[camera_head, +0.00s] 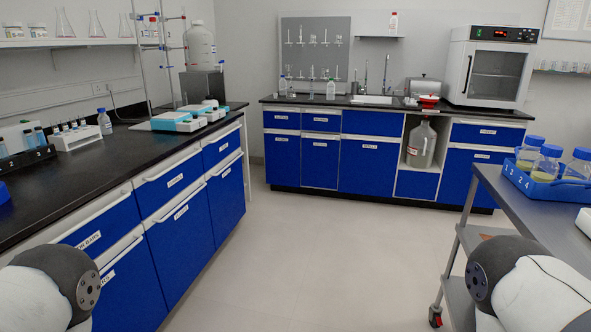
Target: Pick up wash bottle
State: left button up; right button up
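A small white bottle with a red top (393,22) stands upright on a wall shelf above the far counter. A clear bottle with a white top (331,89) stands on the far counter left of the sink, and another small bottle (283,85) stands further left. I cannot tell at this size which one is the wash bottle. Parts of my two arms show at the lower left and lower right corners. Neither gripper is in the picture, and nothing held shows.
The left black counter (60,195) holds racks, balances and a bottle (104,122). The far counter (300,99) carries a sink (372,99) and an oven (492,65). A metal cart (500,190) with a blue bottle rack stands at right. The floor between (320,250) is clear.

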aim_at(331, 90)
jog(key=i, duration=2.5)
